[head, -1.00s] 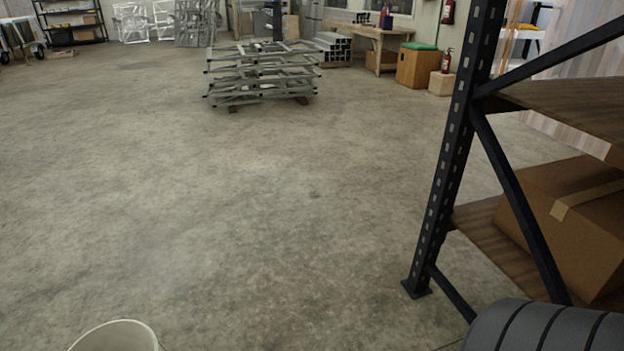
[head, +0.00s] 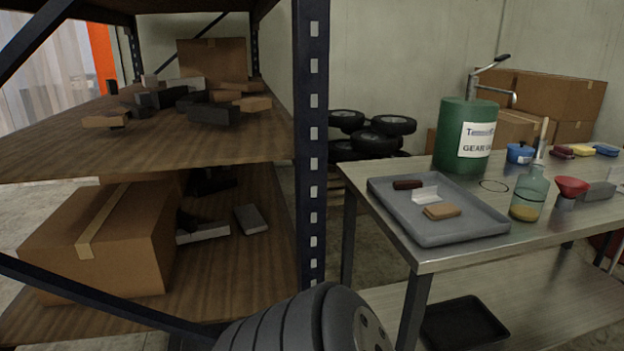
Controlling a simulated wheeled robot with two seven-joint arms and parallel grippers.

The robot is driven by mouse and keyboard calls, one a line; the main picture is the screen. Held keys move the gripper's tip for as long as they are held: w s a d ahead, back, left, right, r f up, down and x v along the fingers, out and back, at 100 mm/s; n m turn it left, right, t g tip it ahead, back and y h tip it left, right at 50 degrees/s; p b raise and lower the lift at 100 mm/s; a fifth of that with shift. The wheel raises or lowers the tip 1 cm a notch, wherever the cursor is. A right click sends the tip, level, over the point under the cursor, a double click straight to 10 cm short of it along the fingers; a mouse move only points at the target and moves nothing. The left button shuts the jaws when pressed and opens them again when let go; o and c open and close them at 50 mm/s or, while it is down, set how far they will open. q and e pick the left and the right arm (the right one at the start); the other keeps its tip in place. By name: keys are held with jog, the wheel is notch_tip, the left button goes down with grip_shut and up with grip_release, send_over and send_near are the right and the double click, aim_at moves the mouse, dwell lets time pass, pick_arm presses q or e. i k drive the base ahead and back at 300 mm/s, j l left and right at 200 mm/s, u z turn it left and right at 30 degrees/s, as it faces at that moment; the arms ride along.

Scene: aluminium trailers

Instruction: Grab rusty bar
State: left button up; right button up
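A small dark reddish-brown bar (head: 407,184) lies at the back left of a grey tray (head: 455,237) on the metal table at right. It is the closest match I see to the rusty bar, but it is too small to make out rust. A white angled piece (head: 426,194) and a tan block (head: 442,211) lie in the same tray, apart from the bar. Neither of my grippers shows in the head view.
The metal table (head: 560,232) also holds a green drum (head: 466,135), a glass bottle (head: 528,194) and a red funnel (head: 572,187). A shelf post (head: 312,120) stands left of it. A grey ribbed tyre-like object (head: 300,325) is close in front.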

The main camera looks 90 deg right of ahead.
aim_at(408, 185)
jog(key=z, duration=3.35)
jog(key=i+l, duration=0.1)
jog(key=l, duration=0.25)
jog(key=i+l, duration=0.1)
jog(key=l, duration=0.2)
jog(key=l+u, duration=0.3)
jog(key=l, duration=1.85)
